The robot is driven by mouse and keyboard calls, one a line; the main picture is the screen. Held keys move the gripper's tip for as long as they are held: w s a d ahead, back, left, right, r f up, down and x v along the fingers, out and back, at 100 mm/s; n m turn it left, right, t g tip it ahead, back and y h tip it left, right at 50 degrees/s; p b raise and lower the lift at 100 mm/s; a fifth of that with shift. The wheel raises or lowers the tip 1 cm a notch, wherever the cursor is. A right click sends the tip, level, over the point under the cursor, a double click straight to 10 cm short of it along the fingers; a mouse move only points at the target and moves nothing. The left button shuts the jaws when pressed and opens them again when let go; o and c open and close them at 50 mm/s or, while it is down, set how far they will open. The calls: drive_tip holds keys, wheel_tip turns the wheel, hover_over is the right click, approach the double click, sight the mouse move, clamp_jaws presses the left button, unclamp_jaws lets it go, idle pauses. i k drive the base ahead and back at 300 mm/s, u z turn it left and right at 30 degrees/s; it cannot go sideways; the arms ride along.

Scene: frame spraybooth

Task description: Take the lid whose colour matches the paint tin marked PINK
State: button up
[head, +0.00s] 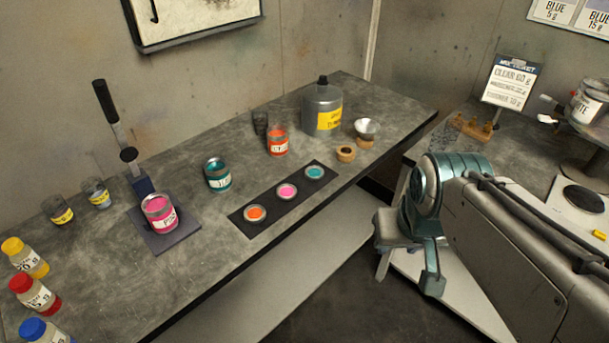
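The tin with the label that seems to read PINK (160,215) stands open, with pink paint inside, on a dark square plate (183,238) on the left of the bench. Three lids lie in a row on a dark strip (272,203): an orange lid (256,213) nearest, a pink lid (287,190) in the middle, and a teal lid (315,172) farthest. My gripper (412,250) is off the bench's right edge, apart from all the lids.
A teal tin (218,176) and an orange tin (277,141) stand behind the strip. A grey can (322,108) and small cups (346,153) are at the back. A black-handled lever (108,103) rises behind the pink tin. Capped bottles (37,295) line the left. The front bench is clear.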

sight(285, 192)
drive_tip(key=u, duration=0.05)
drive_tip(key=i, duration=0.95)
drive_tip(key=u, duration=1)
